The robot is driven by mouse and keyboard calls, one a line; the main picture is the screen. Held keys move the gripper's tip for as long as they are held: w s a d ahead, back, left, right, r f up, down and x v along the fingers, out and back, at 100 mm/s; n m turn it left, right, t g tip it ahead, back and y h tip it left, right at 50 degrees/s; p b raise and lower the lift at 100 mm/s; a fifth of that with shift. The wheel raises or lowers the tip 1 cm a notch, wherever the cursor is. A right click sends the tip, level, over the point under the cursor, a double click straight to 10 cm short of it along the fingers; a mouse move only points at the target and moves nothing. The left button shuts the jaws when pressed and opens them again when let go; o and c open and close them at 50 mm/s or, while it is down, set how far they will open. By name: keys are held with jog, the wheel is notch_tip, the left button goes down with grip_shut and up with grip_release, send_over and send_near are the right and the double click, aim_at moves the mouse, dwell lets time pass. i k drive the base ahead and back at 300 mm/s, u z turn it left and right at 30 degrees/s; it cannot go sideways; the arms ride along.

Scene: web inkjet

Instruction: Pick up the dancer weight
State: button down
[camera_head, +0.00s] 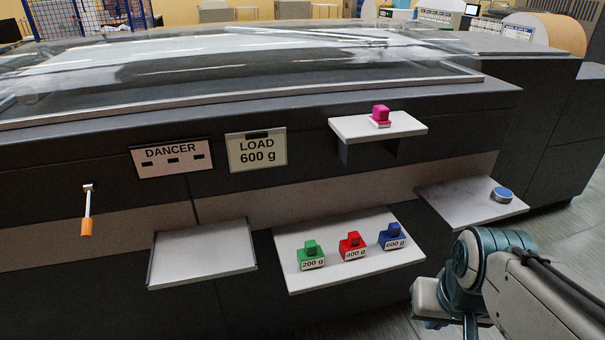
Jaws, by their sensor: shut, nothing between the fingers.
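Three labelled weights stand on a white shelf (345,275) at the front of the machine. The green weight (311,252) is marked 200 g, the red weight (351,245) 400 g and the blue weight (392,236) 600 g, from left to right. Each is a block with a smaller knob on top. A sign (257,151) above reads LOAD 600 g. A panel (172,158) beside it reads DANCER. My arm shows at the lower right, to the right of the weights and apart from them. Its fingers cannot be made out.
An empty white tray (202,254) is left of the weights. A magenta block (380,115) sits on an upper shelf (350,129). A round blue-topped object (502,194) lies on a right-hand shelf (460,196). An orange-ended lever (87,212) hangs at left.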

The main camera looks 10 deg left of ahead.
aim_at(354, 247)
jog(key=k, duration=0.65)
jog(key=u, duration=0.9)
jog(key=i, duration=1.5)
jog(key=z, duration=0.7)
